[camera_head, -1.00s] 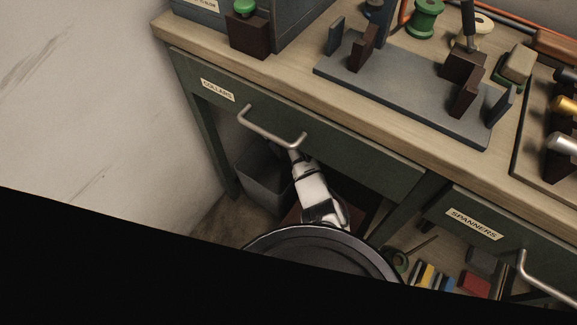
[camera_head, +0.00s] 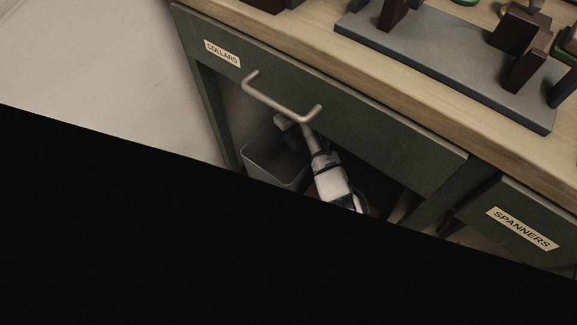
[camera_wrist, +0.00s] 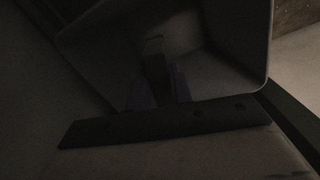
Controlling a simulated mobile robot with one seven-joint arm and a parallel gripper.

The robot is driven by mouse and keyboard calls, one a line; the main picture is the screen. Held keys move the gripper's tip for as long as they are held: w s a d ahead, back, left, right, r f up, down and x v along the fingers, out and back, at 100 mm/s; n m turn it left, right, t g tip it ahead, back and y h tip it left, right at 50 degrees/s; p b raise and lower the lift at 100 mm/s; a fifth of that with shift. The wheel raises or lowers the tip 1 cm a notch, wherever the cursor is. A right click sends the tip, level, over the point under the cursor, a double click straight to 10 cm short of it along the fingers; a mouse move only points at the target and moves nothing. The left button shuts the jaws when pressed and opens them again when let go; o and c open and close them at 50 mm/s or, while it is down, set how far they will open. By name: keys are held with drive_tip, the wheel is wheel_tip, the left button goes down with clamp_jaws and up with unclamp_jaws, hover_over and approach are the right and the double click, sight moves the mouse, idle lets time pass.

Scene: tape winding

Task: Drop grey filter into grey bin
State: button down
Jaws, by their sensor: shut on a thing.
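The grey bin (camera_head: 262,165) stands on the floor under the drawer marked COLLARS, open at the top. My gripper (camera_head: 288,122) is over the bin's back right part, partly behind the drawer handle. In the wrist view the bin (camera_wrist: 235,45) opens in front of my gripper (camera_wrist: 160,86), whose two dark fingers point into its mouth. They are shut on a small dark block, the grey filter (camera_wrist: 154,62), seen against the bin's inside. The picture is dark, so the filter's shape and its depth below the rim are unclear.
The COLLARS drawer (camera_head: 380,138) and its metal handle (camera_head: 280,100) are right above my arm. The SPANNERS drawer (camera_head: 500,205) is at the right. The bench top (camera_head: 440,85) bears a grey fixture plate (camera_head: 450,62). Black fills the lower left of the head view.

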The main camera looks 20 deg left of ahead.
drive_tip(key=shift+f, duration=0.1)
drive_tip(key=c, duration=1.2)
unclamp_jaws()
drive_tip(key=shift+r+p, duration=1.15)
drive_tip(key=shift+r, duration=2.6)
